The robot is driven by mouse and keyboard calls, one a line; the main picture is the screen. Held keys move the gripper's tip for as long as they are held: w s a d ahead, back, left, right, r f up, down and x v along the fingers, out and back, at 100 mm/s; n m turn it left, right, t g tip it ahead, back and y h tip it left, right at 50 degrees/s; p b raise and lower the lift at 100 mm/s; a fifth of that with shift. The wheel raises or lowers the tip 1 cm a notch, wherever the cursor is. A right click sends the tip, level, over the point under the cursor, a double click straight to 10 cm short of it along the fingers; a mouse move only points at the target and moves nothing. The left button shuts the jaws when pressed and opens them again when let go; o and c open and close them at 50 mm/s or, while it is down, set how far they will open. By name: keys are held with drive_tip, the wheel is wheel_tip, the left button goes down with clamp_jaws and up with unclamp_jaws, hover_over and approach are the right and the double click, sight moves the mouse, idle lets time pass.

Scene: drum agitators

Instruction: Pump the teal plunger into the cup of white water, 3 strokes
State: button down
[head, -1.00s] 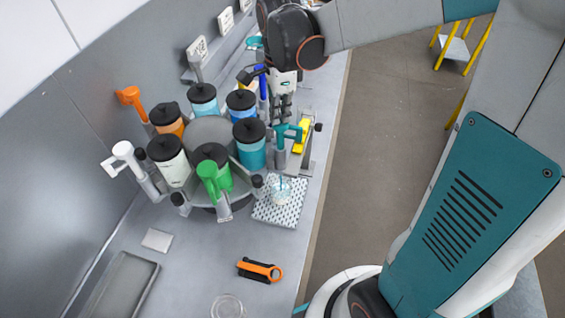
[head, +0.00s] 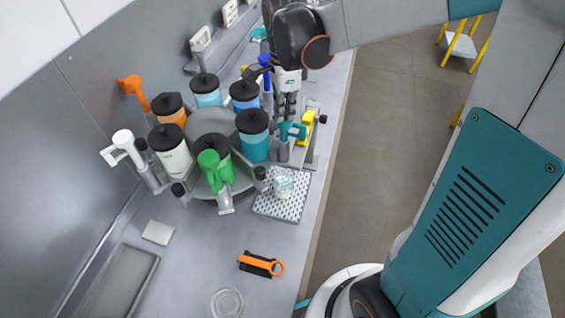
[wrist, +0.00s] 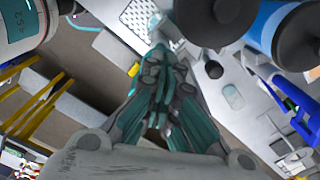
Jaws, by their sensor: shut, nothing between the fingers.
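The teal plunger (head: 293,131) tops the pump of the teal canister (head: 253,145), on the carousel's right side. My gripper (head: 286,116) is shut and empty, with its fingertips right at the top of the teal plunger. They look to be pressing on it, though exact contact is hard to see. In the wrist view my closed fingers (wrist: 160,85) hide most of the plunger. A small clear cup (head: 284,184) with pale bluish contents stands on the perforated tray (head: 270,208) below the teal pump's spout.
The carousel holds other canisters with pumps: green (head: 214,165), white (head: 171,155), orange (head: 168,110) and blue. A black and orange tool (head: 260,264) and a clear round dish (head: 227,303) lie on the bench in front. A yellow part (head: 307,122) sits right of the plunger.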

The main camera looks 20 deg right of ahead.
drive_tip(key=shift+r, duration=0.1)
drive_tip(key=shift+s+r+p, duration=0.1)
drive_tip(key=shift+r+p, duration=1.9)
drive_tip(key=shift+r, duration=1.1)
drive_tip(key=shift+f, duration=0.25)
drive_tip(key=shift+f+b, duration=2.65)
drive_tip(key=shift+f, duration=0.4)
drive_tip(key=shift+r, duration=0.1)
drive_tip(key=shift+r+p, duration=2.15)
drive_tip(key=shift+r, duration=1)
